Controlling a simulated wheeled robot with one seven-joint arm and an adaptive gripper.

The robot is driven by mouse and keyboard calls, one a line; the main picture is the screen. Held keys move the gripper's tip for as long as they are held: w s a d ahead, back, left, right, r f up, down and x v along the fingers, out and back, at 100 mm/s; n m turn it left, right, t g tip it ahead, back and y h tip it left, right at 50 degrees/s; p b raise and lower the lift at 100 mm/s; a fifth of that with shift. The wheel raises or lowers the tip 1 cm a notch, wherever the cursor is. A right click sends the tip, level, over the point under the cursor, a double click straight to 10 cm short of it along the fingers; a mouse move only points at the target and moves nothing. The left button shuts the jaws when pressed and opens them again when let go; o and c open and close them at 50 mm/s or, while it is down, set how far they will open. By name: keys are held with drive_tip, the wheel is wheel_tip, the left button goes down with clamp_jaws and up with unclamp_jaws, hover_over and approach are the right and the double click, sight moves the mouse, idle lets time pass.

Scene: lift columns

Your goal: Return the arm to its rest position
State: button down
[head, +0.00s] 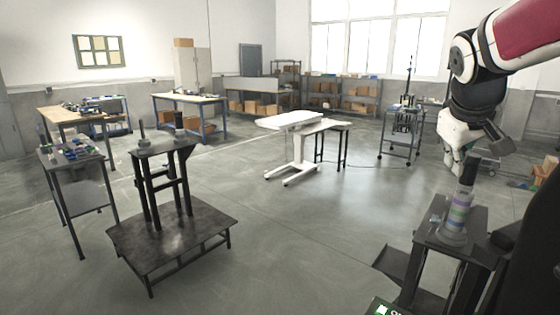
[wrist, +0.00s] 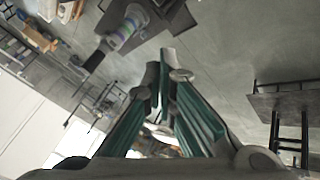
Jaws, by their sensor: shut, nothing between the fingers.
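My arm (head: 476,90) comes in from the upper right of the head view, bent downward. My gripper (head: 448,168) hangs in the air near the right side. It is close to a small black stand in the picture, apart from it as far as I can tell. In the wrist view my gripper (wrist: 161,75) has its green-sided fingers closed together with nothing between them. The fingertips point toward the floor and the stand.
A striped cylinder (head: 457,218) with a black top stands on the black stand (head: 477,240) at right, also seen in the wrist view (wrist: 126,30). A dark lift column (head: 168,232) stands at left, a white lift table (head: 291,122) mid-room. Open floor (head: 310,235) lies between.

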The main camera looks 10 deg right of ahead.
drive_tip(key=s+a+f+y, duration=0.2)
drive_tip(key=s+a+f, duration=0.3)
drive_tip(key=s+a, duration=0.4)
drive_tip(key=s+a+f+y, duration=0.3)
drive_tip(key=s+a+f, duration=0.2)
drive_tip(key=s+a, duration=0.5)
drive_tip(key=a, duration=0.5)
drive_tip(key=shift+s, duration=0.3)
